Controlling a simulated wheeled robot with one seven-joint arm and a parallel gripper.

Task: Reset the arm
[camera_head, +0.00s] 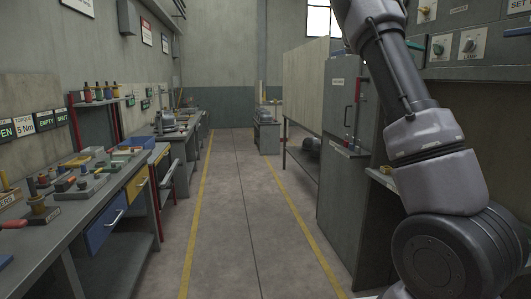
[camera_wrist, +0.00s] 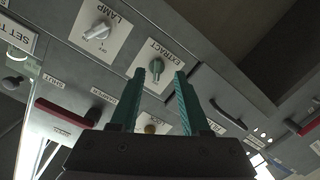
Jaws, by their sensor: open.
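My arm (camera_head: 435,150) rises along the right side of the head view, and its upper end leaves the top of the picture. My gripper (camera_wrist: 167,72) does not show there. In the wrist view its two teal fingers stand apart with nothing held between them. Beyond the fingertips is a grey control panel with a green extract knob (camera_wrist: 156,66) and a white lamp knob (camera_wrist: 98,31). A brass knob (camera_wrist: 150,128) shows between the fingers. I cannot tell how far the fingertips are from the panel.
A red handle (camera_wrist: 62,114) and a dark handle (camera_wrist: 228,115) flank the gripper. In the head view a grey cabinet (camera_head: 345,185) stands beside my arm. A workbench (camera_head: 110,220) with tools and drawers lines the left. The aisle floor (camera_head: 240,220) between yellow lines is clear.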

